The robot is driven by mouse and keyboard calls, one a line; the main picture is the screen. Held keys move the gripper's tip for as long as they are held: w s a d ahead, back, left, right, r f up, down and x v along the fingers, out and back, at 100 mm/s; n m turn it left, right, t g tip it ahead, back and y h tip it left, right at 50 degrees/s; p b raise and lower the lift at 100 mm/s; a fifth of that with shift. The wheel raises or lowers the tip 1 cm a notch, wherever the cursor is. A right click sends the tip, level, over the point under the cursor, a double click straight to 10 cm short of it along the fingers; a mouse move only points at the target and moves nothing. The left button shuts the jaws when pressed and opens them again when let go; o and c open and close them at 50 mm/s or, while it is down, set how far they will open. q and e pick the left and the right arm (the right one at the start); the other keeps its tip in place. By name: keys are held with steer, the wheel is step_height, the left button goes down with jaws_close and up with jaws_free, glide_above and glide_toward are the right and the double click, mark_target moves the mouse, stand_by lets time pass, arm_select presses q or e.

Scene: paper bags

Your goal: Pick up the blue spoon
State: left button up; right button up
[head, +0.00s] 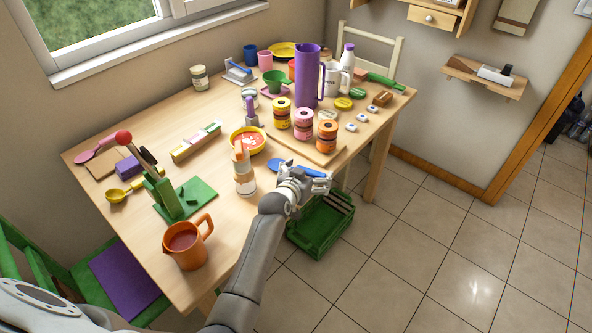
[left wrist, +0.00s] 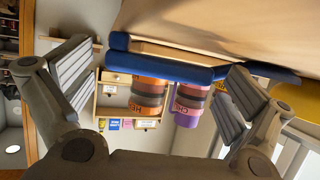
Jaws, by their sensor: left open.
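The blue spoon (head: 279,164) lies at the table's front edge, its bowl to the left and its handle running right, partly behind my left gripper (head: 318,183). In the left wrist view its long blue handle (left wrist: 160,66) spans the gap between the two spread fingers of the left gripper (left wrist: 158,70). The gripper is open, with no finger visibly closed on the spoon. Whether a finger touches it I cannot tell. My right gripper is not in view.
A wooden board (head: 322,155) with several striped jars stands just behind the spoon. A bottle with an orange top (head: 244,175) stands to the left. A green crate (head: 318,228) sits on the floor below. An orange pitcher (head: 185,246) is nearer.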

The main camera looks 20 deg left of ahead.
arm_select(q)
steer(key=c, duration=0.9)
steer(key=shift+o, duration=0.2)
